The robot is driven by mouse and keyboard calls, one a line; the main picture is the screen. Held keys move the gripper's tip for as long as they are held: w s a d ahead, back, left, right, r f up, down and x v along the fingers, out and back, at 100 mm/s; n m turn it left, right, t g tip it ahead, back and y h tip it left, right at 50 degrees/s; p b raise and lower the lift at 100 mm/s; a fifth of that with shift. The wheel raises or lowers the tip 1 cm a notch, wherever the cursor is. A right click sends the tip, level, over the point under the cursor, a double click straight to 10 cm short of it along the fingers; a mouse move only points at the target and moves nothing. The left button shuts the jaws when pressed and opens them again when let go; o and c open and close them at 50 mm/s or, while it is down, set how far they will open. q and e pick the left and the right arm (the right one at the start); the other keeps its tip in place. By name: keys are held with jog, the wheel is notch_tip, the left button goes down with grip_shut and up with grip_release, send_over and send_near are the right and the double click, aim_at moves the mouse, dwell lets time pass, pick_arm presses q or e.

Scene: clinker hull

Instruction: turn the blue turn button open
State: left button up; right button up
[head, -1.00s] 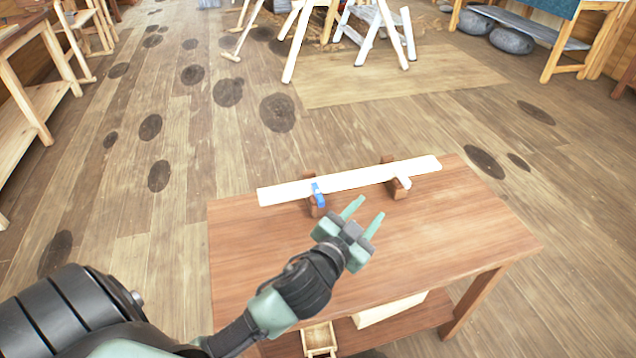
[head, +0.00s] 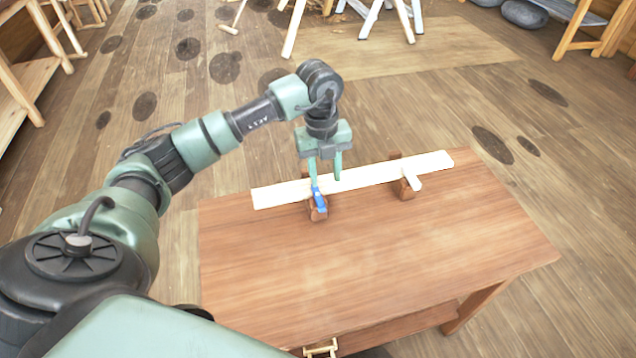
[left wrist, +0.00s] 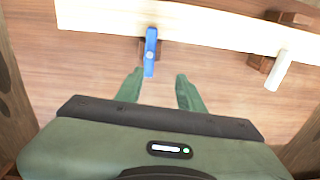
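The blue turn button (head: 319,198) sits on a brown wooden block (head: 318,213) at the front edge of a pale plank. In the left wrist view the blue button (left wrist: 151,52) points across the plank's edge, its upper end overlapping the plank (left wrist: 200,28). My left gripper (head: 325,180) points down above the plank, close to the button. Its two fingers are apart with nothing between them; in the left wrist view the fingertips (left wrist: 157,75) lie just short of the button. Whether a finger touches it, I cannot tell. My right gripper is not in view.
A white turn button (head: 412,180) sits on a second wooden block (head: 406,190) to the right. The brown table (head: 400,250) is clear in front of the plank.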

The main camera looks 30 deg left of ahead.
aim_at(318, 194)
pick_arm(q)
jog(key=shift+s+a+r+y, duration=0.15)
jog(key=shift+a+y, duration=0.25)
jog(key=shift+a, duration=0.5)
jog(key=shift+a+f+n, duration=0.15)
jog(key=shift+f+n, duration=0.15)
notch_tip(318, 194, down, 7)
jog(key=shift+r+p, duration=0.1)
jog(key=shift+p, duration=0.55)
grip_shut()
